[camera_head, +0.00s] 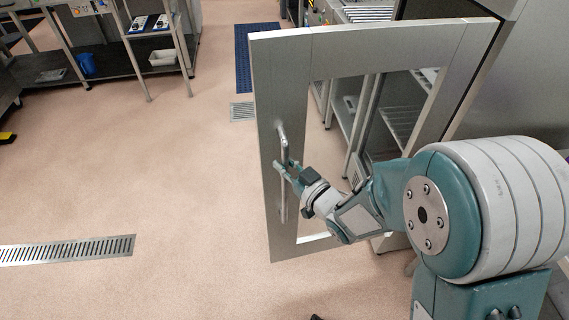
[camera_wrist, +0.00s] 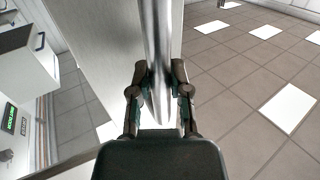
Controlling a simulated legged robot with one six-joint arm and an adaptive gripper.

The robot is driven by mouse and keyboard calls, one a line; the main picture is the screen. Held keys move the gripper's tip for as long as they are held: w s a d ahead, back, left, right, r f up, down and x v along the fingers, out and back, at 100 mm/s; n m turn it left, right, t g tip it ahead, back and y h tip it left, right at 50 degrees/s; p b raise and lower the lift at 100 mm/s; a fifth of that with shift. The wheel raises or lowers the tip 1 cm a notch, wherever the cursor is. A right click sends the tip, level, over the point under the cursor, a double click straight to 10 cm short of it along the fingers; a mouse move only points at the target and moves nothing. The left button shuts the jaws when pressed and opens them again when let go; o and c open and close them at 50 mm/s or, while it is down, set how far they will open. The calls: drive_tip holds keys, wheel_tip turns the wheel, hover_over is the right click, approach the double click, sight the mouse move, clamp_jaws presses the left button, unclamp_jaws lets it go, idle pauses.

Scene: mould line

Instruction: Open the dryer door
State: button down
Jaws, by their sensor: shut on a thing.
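The dryer door (camera_head: 278,97) is a metal frame with a large see-through window. It stands swung out from the dryer body (camera_head: 518,75) at the right, with floor visible around it. Its upright bar handle (camera_head: 284,150) is on the door's left side. My gripper (camera_head: 282,172) is shut on the handle, reaching in from the right. In the wrist view the handle (camera_wrist: 155,50) runs between the two fingers (camera_wrist: 160,88), and the door's face (camera_wrist: 110,50) lies behind it. The fingers hide part of the bar.
Floor left of the door is clear, with a drain grate (camera_head: 68,250) and a blue mat (camera_head: 257,58). A metal bench (camera_head: 110,60) with small items stands at the upper left. Racks show through the door window. My arm spans the lower right.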

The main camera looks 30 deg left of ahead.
drive_tip(key=c, duration=0.6)
unclamp_jaws()
drive_tip(key=shift+o, duration=0.2)
drive_tip(key=shift+d, duration=0.1)
drive_tip(key=v, duration=1.1)
drive_tip(key=shift+d, duration=0.4)
drive_tip(key=shift+s, duration=0.1)
